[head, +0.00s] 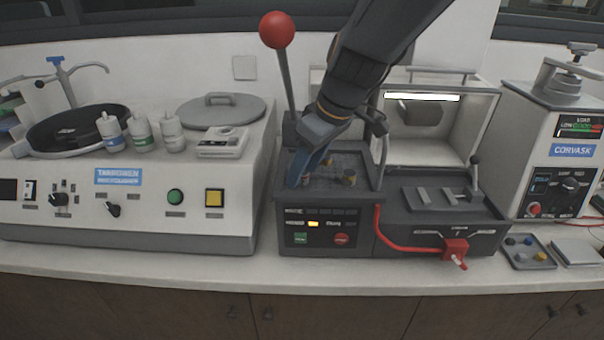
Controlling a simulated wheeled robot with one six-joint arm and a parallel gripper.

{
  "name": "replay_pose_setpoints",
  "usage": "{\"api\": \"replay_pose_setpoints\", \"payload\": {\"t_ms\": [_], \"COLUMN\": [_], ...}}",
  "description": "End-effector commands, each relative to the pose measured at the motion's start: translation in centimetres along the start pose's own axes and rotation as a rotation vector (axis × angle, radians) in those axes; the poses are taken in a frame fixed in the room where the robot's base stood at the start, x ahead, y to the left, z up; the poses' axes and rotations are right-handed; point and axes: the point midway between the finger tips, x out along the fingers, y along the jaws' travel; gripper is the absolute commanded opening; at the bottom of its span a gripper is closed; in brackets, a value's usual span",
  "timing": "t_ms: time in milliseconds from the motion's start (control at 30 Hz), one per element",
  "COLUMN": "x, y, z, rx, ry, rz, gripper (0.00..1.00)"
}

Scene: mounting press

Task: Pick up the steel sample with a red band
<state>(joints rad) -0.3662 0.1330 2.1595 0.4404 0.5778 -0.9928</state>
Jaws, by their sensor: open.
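My gripper (303,180) reaches down over the dark top of the mounting press (312,240), at its left side. It is open, and its blue-grey fingers point down near the press top. A small yellow-topped piece (349,177) stands on the press top to the right of my gripper. Another small piece sits behind it, close to my gripper and partly hidden. I cannot clearly make out a steel sample with a red band. It may be hidden by my gripper and arm.
A red-knobbed lever (277,30) rises just left of my arm. A red hose (400,245) runs along the press front. A grey tray (516,264) with several small coloured pieces lies at the right. A polishing machine (130,220) stands at the left.

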Motion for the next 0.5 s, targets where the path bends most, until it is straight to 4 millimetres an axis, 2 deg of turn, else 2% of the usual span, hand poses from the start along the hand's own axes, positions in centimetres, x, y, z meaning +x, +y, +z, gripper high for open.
{"api": "replay_pose_setpoints", "payload": {"t_ms": [267,500], "x": [0.27,0.26], "y": [0.02,0.02], "z": [-0.02,-0.02], "rx": [0.000,0.000], "ry": [0.001,0.001], "rz": [0.001,0.001], "gripper": [0.45,0.06]}}
